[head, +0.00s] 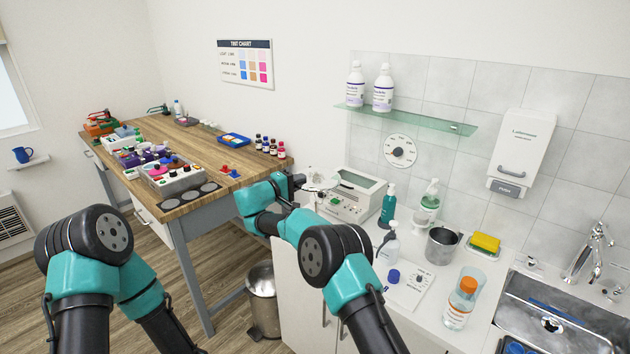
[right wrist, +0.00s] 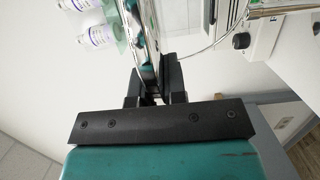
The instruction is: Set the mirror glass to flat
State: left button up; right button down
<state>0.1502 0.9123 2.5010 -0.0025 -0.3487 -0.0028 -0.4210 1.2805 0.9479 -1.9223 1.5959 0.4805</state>
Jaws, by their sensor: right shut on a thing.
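The mirror glass (head: 322,185) shows in the head view as a small, pale, narrow oval beside the white box-shaped device on the counter. My right gripper (head: 299,181) reaches it from the left and is shut on its edge. In the right wrist view the glass (right wrist: 142,38) is a shiny strip seen nearly edge-on, with teal reflected in it, between the fingers of the right gripper (right wrist: 154,88). Its far end is cut off by the picture edge. I cannot tell its exact tilt. My left arm is folded at the lower left, and its gripper is out of frame.
The white device (head: 350,195) stands close behind the mirror. A green pump bottle (head: 387,207), a steel cup (head: 442,245) and an orange-capped bottle (head: 459,304) stand on the counter to the right. A glass shelf (head: 420,120) with two bottles hangs above.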

jog(key=shift+f, duration=0.1)
dwell(0.3)
jog(key=c, duration=1.2)
grip_release()
jog(key=shift+o, duration=0.2)
jog(key=v, duration=1.7)
jog(key=shift+s+f, duration=0.1)
